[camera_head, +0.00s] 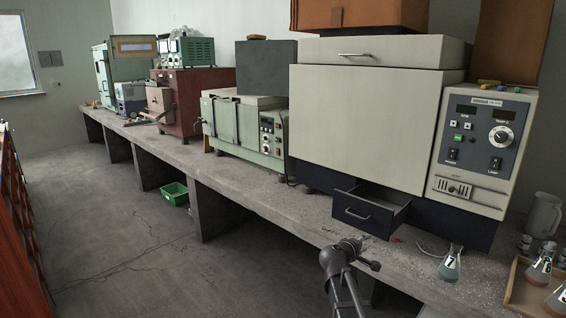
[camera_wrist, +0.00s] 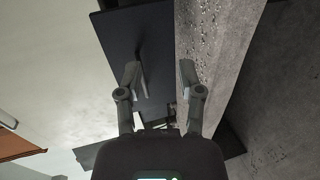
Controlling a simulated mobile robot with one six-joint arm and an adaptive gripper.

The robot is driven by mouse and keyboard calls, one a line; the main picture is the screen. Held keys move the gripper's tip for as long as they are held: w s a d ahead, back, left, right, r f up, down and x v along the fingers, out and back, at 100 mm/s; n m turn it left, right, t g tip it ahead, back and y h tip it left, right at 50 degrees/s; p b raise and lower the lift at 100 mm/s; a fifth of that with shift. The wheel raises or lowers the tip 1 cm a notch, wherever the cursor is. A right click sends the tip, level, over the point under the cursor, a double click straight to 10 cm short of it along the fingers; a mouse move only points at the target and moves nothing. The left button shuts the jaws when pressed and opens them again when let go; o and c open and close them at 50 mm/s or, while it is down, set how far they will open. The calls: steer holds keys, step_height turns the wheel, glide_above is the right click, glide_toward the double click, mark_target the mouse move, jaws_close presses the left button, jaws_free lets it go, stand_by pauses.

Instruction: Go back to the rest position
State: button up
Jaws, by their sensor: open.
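My gripper (camera_head: 362,252) is at the bench's front edge in the head view, just below and in front of a pulled-out dark drawer (camera_head: 352,222). In the wrist view my gripper (camera_wrist: 160,72) has its two fingers spread apart with nothing held between them. The dark drawer front (camera_wrist: 120,38) and its bar handle (camera_wrist: 140,62) show behind the left finger. The fingers look apart from the handle, though the depth gap is hard to judge.
The large beige oven (camera_head: 365,125) stands above the drawer, with a control panel (camera_head: 480,150) at its right. A flask (camera_head: 450,268) stands on the concrete bench (camera_head: 265,195); more flasks sit in a wooden tray (camera_head: 520,290). A green crate (camera_head: 174,193) is below. The floor (camera_head: 130,240) is clear.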

steer(key=s+f+m+g+y, duration=0.4)
steer(key=s+f+m+g, duration=0.2)
steer(key=s+f, duration=0.45)
steer(key=s+a+f+m+g+y, duration=0.3)
steer(key=s+a+y, duration=0.45)
steer(key=s, duration=0.75)
step_height(320, 180, up, 21)
steer(key=a+g+p, duration=0.1)
steer(key=p, duration=2)
steer(key=shift+s+a+n+h, duration=0.15)
steer(key=shift+a+n+h, duration=0.15)
steer(key=shift+a+h, duration=0.05)
